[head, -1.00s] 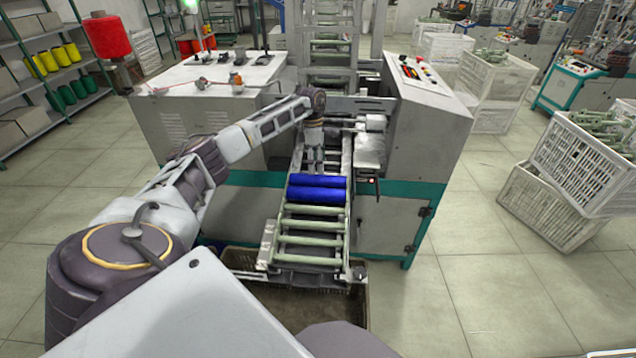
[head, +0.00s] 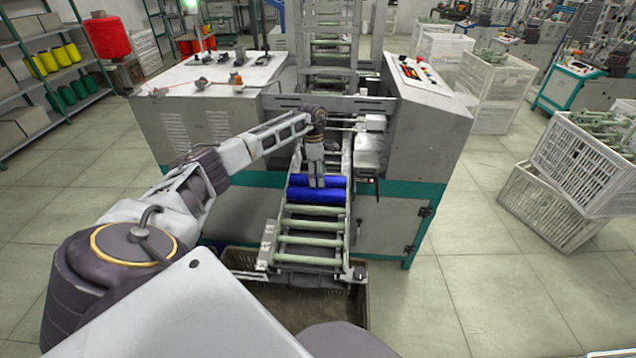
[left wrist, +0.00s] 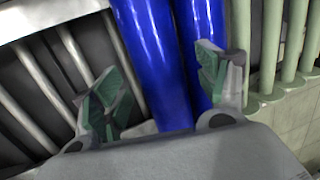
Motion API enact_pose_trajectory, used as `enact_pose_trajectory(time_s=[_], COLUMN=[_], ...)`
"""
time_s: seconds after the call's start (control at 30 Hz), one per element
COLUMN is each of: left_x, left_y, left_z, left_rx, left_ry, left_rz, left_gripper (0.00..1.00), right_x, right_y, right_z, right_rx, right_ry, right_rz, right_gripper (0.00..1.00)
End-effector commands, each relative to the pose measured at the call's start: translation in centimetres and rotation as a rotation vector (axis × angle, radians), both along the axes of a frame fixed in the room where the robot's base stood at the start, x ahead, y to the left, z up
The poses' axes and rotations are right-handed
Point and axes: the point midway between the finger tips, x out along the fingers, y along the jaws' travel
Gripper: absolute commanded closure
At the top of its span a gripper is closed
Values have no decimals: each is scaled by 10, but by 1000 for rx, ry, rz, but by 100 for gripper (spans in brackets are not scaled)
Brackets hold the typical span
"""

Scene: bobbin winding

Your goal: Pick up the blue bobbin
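Two glossy blue bobbins lie side by side across the sloping rack in the head view, the nearer one (head: 301,195) and the farther one (head: 336,182). My left gripper (head: 316,184) points down over them and hides their middle. In the left wrist view, one blue bobbin (left wrist: 158,55) runs between the spread fingers of my left gripper (left wrist: 160,95), and the other blue bobbin (left wrist: 205,22) passes partly behind the right finger. The gripper is open; I cannot tell whether a finger touches a bobbin. My right gripper is out of view.
The rack's pale green bars (head: 308,239) slope toward me above a brown bin (head: 380,290). Grey machine cabinets stand left (head: 190,115) and right (head: 430,110) of the rack. White crates (head: 560,200) stand at the right, with clear floor between.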

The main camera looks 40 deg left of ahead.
Motion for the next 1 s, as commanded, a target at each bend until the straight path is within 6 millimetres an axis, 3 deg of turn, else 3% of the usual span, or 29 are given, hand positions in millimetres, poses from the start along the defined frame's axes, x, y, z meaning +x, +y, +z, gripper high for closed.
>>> enact_pose_trajectory(time_s=[0.37,0.8,1.0], left_x=[-1,-1,-1], left_y=[0,0,0], left_z=[-1,-2,-1], left_rx=[0,1,0], left_ry=[3,4,3], left_rz=[0,-1,1], left_gripper=[27,82,84], right_x=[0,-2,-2], right_y=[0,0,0], right_z=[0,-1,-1], right_rx=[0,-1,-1], right_ry=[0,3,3], right_rz=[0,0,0], right_gripper=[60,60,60])
